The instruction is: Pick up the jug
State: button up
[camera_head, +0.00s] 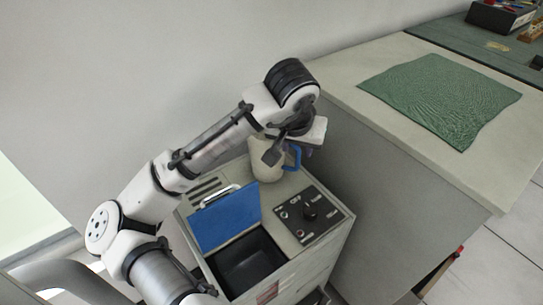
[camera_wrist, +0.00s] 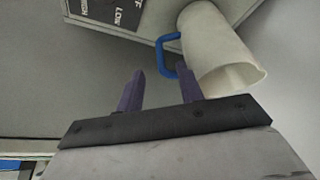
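The jug (camera_head: 262,162) is cream with a blue handle (camera_head: 294,156). It stands at the back of the grey cabinet in the head view, partly hidden by my wrist. In the wrist view the jug (camera_wrist: 215,48) is at upper right, its handle (camera_wrist: 163,50) pointing left. My gripper (camera_wrist: 160,66) is open, with two purple-grey fingers spread apart. The handle's outer bar shows in line with the gap between the fingers. The right fingertip overlaps the handle region in the picture; I cannot tell whether it touches or is inside the loop.
The cabinet has a raised blue lid (camera_head: 226,218), an open dark basin (camera_head: 248,262) and a control panel with a knob (camera_head: 310,212). A counter with a green cloth (camera_head: 440,98) stands to the right. A dark box (camera_head: 500,15) with tools is at the far right.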

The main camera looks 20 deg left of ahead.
aim_at(298, 157)
jog(key=shift+b+x, duration=0.3)
jog(key=shift+x, duration=2.9)
jog(key=shift+c, duration=0.5)
grip_shut()
jog(key=shift+r, duration=0.1)
